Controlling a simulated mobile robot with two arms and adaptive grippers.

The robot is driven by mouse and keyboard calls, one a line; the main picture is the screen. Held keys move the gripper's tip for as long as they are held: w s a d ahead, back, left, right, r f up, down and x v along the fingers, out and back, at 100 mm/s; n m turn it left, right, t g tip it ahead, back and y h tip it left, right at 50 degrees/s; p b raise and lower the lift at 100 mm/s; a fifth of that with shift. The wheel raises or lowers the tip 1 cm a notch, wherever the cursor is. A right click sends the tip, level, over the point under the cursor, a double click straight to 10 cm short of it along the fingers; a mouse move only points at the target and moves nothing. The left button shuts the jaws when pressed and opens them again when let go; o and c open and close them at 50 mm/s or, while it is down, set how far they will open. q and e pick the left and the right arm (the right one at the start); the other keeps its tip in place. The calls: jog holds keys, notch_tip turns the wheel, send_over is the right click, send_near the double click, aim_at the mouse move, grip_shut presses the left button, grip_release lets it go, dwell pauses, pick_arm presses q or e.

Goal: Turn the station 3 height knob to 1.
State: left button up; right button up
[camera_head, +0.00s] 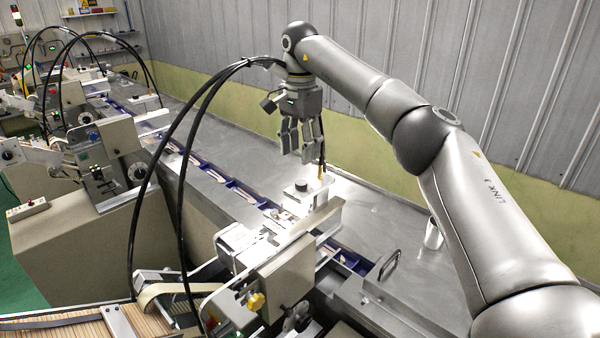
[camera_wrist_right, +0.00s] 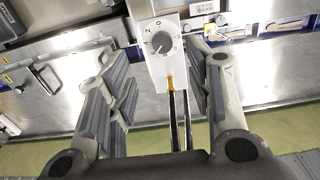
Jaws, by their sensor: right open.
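A dark round knob (camera_head: 301,186) stands on a light bracket of the nearest machine in the head view. In the right wrist view the knob (camera_wrist_right: 161,43) sits on a white dial plate (camera_wrist_right: 159,70) with a ring of marks; a 2 and a 0 can be made out. I cannot tell the exact setting of its pointer, and I see no station number. My right gripper (camera_head: 302,150) points down, open and empty, above the knob and apart from it. In the wrist view its fingers (camera_wrist_right: 160,88) lie on both sides of the plate. My left gripper is not in view.
Similar machines (camera_head: 110,150) stand to the left along the blue conveyor (camera_head: 236,188). A metal cup (camera_head: 433,234) stands on the steel table (camera_head: 375,218), near my right arm.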

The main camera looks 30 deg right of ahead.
aim_at(301, 182)
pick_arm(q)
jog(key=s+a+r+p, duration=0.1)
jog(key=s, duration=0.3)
pick_arm(e)
jog(key=f, duration=0.1)
jog(key=s+f, duration=0.1)
jog(key=f, duration=0.1)
jog(key=shift+f, duration=0.1)
jog(key=shift+w+d+f+p, duration=0.1)
jog(key=shift+w+f+p, duration=0.1)
jog(key=shift+f, duration=0.3)
jog(key=shift+w+d+f+p, duration=0.1)
jog(key=shift+f+p, duration=0.1)
jog(key=shift+f, duration=0.25)
jog(key=f, duration=0.2)
jog(key=w+f+p, duration=0.1)
jog(key=f, duration=0.1)
jog(key=shift+d, duration=0.1)
jog(key=shift+s+r, duration=0.1)
jog(key=shift+c, duration=2.2)
jog(key=c, duration=0.5)
jog(key=shift+c, duration=0.5)
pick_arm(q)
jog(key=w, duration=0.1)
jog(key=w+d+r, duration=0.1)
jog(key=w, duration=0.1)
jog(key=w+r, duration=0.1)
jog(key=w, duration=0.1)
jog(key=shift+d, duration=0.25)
